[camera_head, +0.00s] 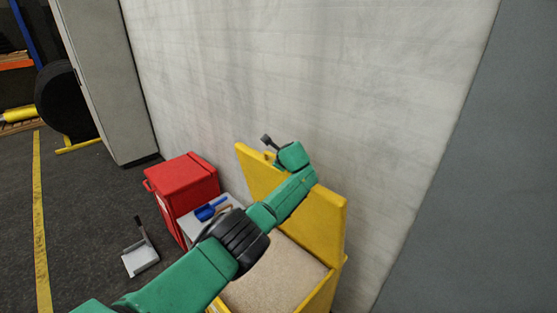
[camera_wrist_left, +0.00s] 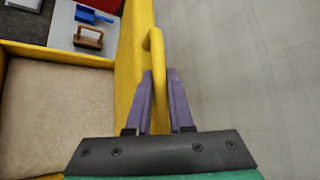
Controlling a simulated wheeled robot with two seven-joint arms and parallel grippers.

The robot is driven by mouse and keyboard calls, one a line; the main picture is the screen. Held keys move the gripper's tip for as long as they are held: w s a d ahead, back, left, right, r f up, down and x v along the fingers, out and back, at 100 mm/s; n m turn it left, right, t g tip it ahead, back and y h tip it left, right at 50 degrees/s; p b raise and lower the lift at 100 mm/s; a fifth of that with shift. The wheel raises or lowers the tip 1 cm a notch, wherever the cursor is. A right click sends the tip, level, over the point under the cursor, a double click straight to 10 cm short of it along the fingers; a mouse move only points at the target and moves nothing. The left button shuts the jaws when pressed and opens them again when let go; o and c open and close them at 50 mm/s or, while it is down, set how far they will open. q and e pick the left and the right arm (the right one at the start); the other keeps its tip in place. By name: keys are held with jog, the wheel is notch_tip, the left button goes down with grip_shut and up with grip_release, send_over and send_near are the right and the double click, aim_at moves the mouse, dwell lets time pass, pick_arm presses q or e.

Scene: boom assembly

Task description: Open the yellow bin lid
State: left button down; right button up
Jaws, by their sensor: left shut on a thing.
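The yellow bin (camera_head: 322,291) stands at the lower middle of the head view, with beige granular material (camera_head: 275,277) showing in it. Its yellow lid (camera_head: 328,218) stands raised, roughly upright, near the wall. In the left wrist view, my left gripper (camera_wrist_left: 160,78) has its purple fingers shut on the lid's yellow handle (camera_wrist_left: 153,40), one finger on each side. In the head view my green left arm crosses in front of the bin and lid, and its wrist hides part of the lid and most of the grip. My right gripper is not in view.
A red bin (camera_head: 184,178) stands left of the yellow one, with a grey surface holding a blue scoop (camera_head: 209,209) between them. A brown-handled brush (camera_wrist_left: 88,38) lies there too. A dustpan (camera_head: 140,258) is on the floor. The wall (camera_head: 330,80) rises close behind.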

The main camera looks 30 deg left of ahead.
pick_arm(q)
jog(key=shift+f, duration=0.1)
jog(key=c, duration=0.8)
grip_release()
jog(key=shift+d, duration=0.1)
